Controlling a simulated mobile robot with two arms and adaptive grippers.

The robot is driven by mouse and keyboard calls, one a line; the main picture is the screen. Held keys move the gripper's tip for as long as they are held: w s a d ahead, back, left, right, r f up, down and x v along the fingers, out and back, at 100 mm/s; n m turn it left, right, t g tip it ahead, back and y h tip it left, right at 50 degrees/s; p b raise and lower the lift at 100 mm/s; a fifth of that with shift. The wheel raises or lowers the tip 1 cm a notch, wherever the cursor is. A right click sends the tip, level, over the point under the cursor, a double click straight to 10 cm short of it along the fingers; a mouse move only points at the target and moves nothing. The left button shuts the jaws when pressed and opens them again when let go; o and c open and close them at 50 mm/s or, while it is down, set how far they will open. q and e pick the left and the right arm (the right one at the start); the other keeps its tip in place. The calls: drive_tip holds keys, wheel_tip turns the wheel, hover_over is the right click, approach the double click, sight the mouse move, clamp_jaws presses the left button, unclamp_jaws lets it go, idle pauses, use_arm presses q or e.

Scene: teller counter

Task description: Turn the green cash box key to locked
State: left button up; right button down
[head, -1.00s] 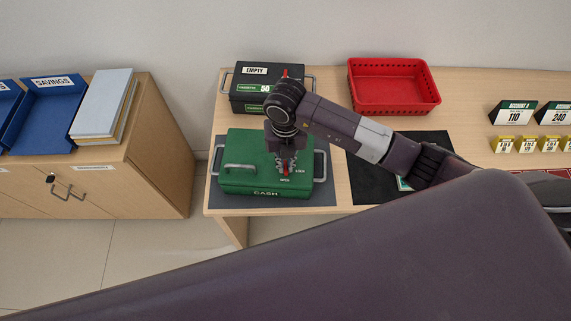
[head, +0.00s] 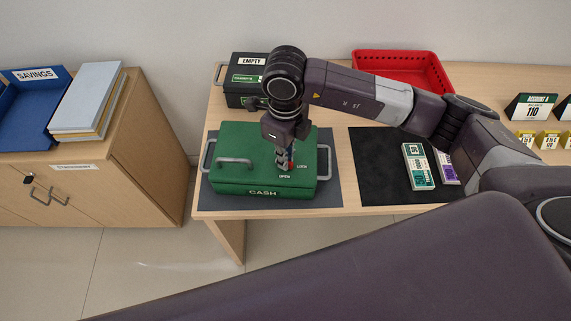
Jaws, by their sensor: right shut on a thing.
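The green cash box (head: 233,184) sits closed on a grey mat (head: 328,198) at the front left of the counter. Its lid has a grey handle at left and, at right, a red key (head: 291,166) beside the labels OPEN and LOCK. My right gripper (head: 286,165) points down from above onto the key and is shut on it. The fingers hide much of the key, so I cannot tell exactly which way it is turned. My left gripper is not in view.
A dark box marked EMPTY (head: 238,86) stands behind the green box, partly hidden by my right arm. A red basket (head: 405,67) stands behind that arm. Banknote bundles (head: 418,166) lie on a black mat (head: 377,170) at right.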

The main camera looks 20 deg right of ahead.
drive_tip(key=n+b, duration=0.3)
drive_tip(key=b, duration=0.1)
drive_tip(key=shift+f+n+b, duration=0.2)
drive_tip(key=shift+n+b, duration=0.2)
drive_tip(key=shift+r+n+b, duration=0.2)
drive_tip(key=shift+n+b, duration=0.6)
drive_tip(key=shift+b, duration=0.1)
drive_tip(key=c, duration=2.1)
unclamp_jaws()
drive_tip(key=shift+r, duration=0.1)
wheel_tip(320, 180, up, 12)
drive_tip(key=shift+f, duration=0.1)
